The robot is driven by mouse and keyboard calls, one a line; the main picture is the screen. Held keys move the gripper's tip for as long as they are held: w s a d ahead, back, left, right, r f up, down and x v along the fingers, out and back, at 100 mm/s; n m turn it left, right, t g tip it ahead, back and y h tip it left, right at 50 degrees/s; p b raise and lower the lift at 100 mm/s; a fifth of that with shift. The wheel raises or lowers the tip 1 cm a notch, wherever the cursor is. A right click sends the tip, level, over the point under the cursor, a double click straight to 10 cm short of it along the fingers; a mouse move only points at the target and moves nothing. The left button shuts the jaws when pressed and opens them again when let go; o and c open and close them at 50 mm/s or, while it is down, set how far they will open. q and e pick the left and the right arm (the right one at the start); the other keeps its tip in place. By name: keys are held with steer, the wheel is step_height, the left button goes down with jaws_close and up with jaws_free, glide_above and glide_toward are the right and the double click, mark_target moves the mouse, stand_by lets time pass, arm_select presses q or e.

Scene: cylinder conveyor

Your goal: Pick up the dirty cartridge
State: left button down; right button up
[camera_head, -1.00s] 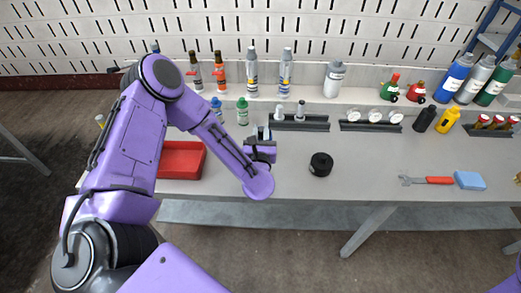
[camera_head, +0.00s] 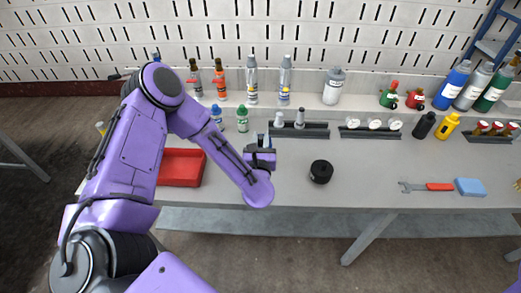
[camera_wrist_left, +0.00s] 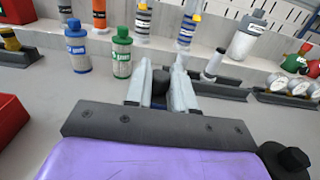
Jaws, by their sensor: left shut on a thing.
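My left gripper (camera_head: 265,138) is over the bench in front of a dark holder (camera_head: 312,132). In the left wrist view its two pale fingers (camera_wrist_left: 160,85) are closed around a small dark, rounded thing (camera_wrist_left: 159,80), which I take to be a cartridge. The fingers hide most of it, and I cannot see whether it is dirty. Two grey cartridges stand upright at the holder, one at its left end (camera_head: 279,118) and one in the middle (camera_head: 300,117). The middle one also shows in the left wrist view (camera_wrist_left: 213,66). My right gripper is not in view.
A red tray (camera_head: 181,168) lies left of the gripper, and a black round part (camera_head: 321,171) lies to the right. Blue (camera_head: 217,117) and green (camera_head: 242,118) bottles stand behind. Bench between is clear.

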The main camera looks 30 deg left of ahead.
arm_select(q)
step_height(320, 180, up, 10)
steer(key=shift+f+b, duration=0.1)
steer(key=shift+b, duration=0.2)
step_height(320, 180, up, 4)
steer(key=p, duration=0.4)
